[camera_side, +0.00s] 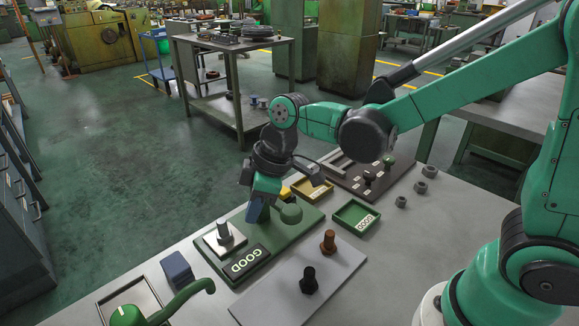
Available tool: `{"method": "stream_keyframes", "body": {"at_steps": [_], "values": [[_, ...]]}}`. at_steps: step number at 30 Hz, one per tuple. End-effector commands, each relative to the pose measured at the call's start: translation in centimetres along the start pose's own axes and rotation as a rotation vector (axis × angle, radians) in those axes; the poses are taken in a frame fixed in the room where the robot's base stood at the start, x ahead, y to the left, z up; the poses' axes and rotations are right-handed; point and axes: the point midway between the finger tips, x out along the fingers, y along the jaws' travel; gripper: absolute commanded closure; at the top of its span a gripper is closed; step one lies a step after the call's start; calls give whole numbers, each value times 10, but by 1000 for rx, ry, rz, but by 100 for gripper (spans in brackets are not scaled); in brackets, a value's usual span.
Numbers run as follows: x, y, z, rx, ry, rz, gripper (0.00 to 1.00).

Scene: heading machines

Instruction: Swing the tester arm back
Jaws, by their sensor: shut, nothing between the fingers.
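The tester looks to be the dark green board (278,245) on the bench, with a raised GOOD sign (246,263) at its front. A silver bolt (224,231) stands upright on a pale square plate at the board's left. A rounded green part (291,213) rises at the board's right; whether it belongs to the tester arm I cannot tell. My gripper (257,214) points down over the board, between the bolt and this part, shut and empty. Its body hides the board's back, and whether it touches anything is unclear. A yellow piece (286,192) shows just behind it.
A green curved lever (182,298) and a blue block (177,269) are at front left. A grey plate (300,285) carries a black bolt (309,280) and a brown bolt (328,241). A green GOOD tray (356,217), yellow tray (312,188) and loose nuts lie right and behind.

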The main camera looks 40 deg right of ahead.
Motion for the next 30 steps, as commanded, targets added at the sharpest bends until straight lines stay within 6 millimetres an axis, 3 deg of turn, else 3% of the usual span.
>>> {"method": "stream_keyframes", "body": {"at_steps": [12,20,30], "values": [[-67,5,0,1,0,0,100],[-85,7,4,30,4,16,100],[-90,13,71,565,161,305,100]]}}
